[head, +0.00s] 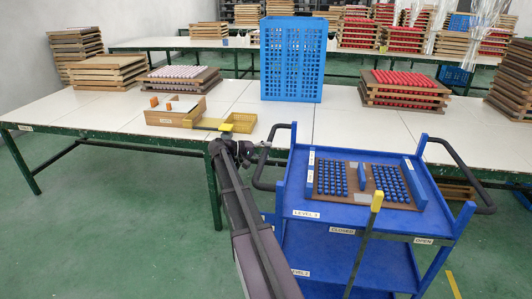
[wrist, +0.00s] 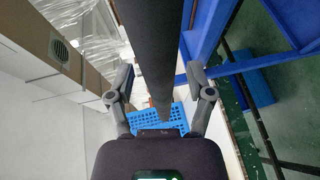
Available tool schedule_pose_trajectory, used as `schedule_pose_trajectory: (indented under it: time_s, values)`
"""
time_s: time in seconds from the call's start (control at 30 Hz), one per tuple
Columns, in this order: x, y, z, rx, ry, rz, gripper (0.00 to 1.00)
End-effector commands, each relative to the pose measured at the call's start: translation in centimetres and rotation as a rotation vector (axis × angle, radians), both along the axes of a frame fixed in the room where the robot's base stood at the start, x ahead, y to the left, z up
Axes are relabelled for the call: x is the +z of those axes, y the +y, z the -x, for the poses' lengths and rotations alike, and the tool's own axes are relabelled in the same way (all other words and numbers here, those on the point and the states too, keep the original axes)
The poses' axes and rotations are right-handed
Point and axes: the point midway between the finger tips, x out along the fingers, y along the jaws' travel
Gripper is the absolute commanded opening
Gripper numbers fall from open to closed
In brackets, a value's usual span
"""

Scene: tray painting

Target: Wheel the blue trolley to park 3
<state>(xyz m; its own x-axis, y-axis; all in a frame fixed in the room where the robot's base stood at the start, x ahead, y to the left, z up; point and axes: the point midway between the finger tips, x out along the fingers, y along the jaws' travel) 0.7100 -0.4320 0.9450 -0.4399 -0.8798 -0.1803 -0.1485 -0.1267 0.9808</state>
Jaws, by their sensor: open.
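The blue trolley (head: 435,218) stands at the front edge of the white table, right of centre in the head view. Its upper level holds a brown board (head: 362,182) with rows of blue pieces. A yellow-topped lever (head: 377,200) rises at its front, near labels reading CLOSED and OPEN. Black handles curve out at its left (head: 258,175) and right (head: 470,175). My gripper (head: 262,150) is at the left handle. In the wrist view, my open gripper (wrist: 160,95) has a dark bar, seemingly that handle (wrist: 152,45), running between its fingers. Contact cannot be told. Park 3 is not identifiable.
The white table (head: 330,125) runs behind the trolley, with a tall blue crate (head: 293,60), a wooden box (head: 172,112) and stacked trays (head: 405,90). Green floor (head: 110,240) is clear at the front left. A yellow floor line (head: 453,285) shows at the lower right.

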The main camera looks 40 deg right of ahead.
Motion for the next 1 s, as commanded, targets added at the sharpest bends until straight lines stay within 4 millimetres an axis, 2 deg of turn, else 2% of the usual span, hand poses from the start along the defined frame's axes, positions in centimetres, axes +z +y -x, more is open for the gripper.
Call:
schedule_pose_trajectory:
  time_s: [0.3,0.37,0.53,0.57,0.83,1.0]
  values:
    - [-0.02,-0.09,0.04,0.000,0.000,0.000,0.68]
    - [-0.02,-0.08,0.04,0.000,0.000,0.000,0.53]
    - [-0.01,-0.07,0.04,0.000,0.000,0.000,0.03]
    - [-0.01,-0.07,0.04,0.000,0.000,0.000,0.00]
    - [-0.03,-0.12,0.20,0.001,0.000,0.000,0.00]
    - [-0.03,-0.49,0.97,0.003,0.000,-0.001,0.00]
